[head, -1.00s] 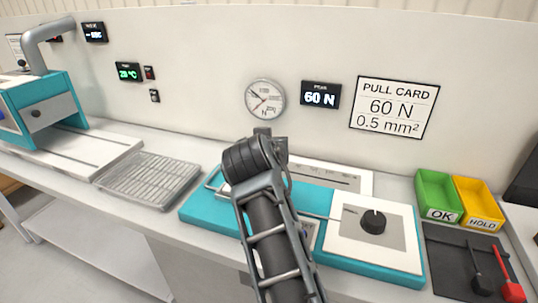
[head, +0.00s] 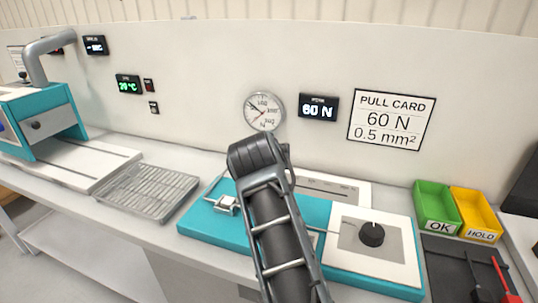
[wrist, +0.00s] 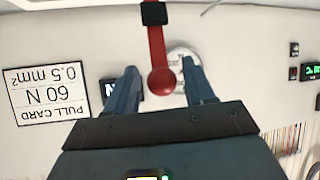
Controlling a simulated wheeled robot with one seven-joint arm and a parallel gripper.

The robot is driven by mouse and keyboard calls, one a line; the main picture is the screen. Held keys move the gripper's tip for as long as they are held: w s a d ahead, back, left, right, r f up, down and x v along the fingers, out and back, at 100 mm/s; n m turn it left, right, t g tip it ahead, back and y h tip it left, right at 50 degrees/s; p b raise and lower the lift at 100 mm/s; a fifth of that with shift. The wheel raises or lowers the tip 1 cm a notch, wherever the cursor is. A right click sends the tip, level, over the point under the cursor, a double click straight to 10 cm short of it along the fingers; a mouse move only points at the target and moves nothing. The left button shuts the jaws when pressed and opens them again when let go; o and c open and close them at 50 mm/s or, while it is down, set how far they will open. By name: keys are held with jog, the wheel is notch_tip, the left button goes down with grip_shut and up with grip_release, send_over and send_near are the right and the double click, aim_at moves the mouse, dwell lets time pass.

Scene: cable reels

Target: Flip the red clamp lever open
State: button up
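The red clamp lever (wrist: 156,45) shows in the wrist view as a flat red bar with a round red knob (wrist: 162,81) at its end. A black block (wrist: 153,13) sits at its other end. My gripper (wrist: 160,68) is open, with one blue-grey finger on each side of the knob. There are visible gaps between the knob and both fingers, so it looks unheld; how deep it lies between them is hard to tell. In the head view my arm hides the gripper and the lever. The teal pull tester (head: 212,228) lies beneath my arm.
A small metal fixture (head: 227,205) and a black dial (head: 372,234) are on the tester. A wire tray (head: 150,190) stands left. A green OK bin (head: 434,202) and yellow HOLD bin (head: 474,210) stand right, behind a dark mat with a red-handled tool (head: 505,277). The wall is close behind.

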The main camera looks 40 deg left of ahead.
jog(key=v, duration=0.7)
jog(key=shift+s+b, duration=0.35)
jog(key=shift+b, duration=0.1)
jog(key=shift+d+r, duration=0.15)
dwell(0.4)
